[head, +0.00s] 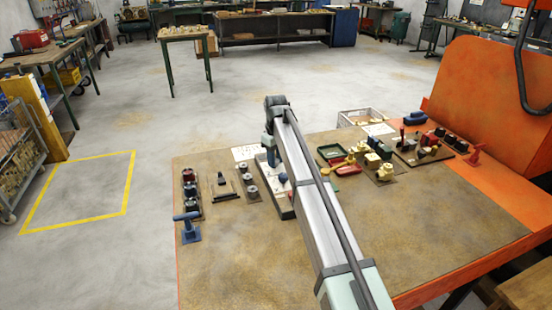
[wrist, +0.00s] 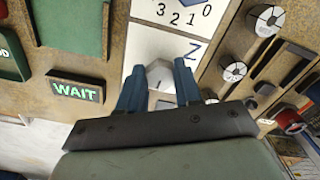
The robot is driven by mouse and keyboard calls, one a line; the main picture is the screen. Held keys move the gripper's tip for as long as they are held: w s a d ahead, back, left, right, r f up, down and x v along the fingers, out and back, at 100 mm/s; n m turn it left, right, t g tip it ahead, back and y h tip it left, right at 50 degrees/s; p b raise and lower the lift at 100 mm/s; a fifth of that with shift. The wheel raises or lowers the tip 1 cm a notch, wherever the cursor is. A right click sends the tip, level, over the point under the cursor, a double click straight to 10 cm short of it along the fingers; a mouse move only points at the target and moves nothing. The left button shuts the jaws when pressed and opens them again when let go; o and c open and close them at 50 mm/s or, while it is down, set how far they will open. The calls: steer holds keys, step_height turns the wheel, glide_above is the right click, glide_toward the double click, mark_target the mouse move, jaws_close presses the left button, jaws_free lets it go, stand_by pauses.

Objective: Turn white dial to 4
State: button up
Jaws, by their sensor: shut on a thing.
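The white dial (wrist: 160,76) is a pale, angular knob on a white panel (wrist: 150,40) in the wrist view. The digits 3, 2, 1 and 0 are printed on the panel beyond it, with a larger letter beside it. My gripper (wrist: 158,72) has its two blue fingers on either side of the dial and is shut on it. The fingers and gripper body hide part of the dial, and I cannot tell which number it points to. In the head view my arm covers the dial; my gripper (head: 271,150) is partly visible over the panel's left side.
A lit WAIT sign (wrist: 76,90) and a green plate (wrist: 72,22) are left of the panel. Round marked dials (wrist: 265,20) and slotted parts are close on the right. In the head view, a blue T-handle (head: 187,226) stands at the table's left edge; the front table is clear.

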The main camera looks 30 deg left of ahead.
steer(key=m, duration=0.4)
steer(key=shift+s+m, duration=0.1)
steer(key=shift+m, duration=0.2)
steer(key=shift+a+m, duration=0.15)
steer(key=shift+m, duration=2.45)
steer(key=o, duration=1)
steer(key=shift+o, duration=0.2)
step_height(320, 180, up, 14)
steer(key=shift+f, duration=0.1)
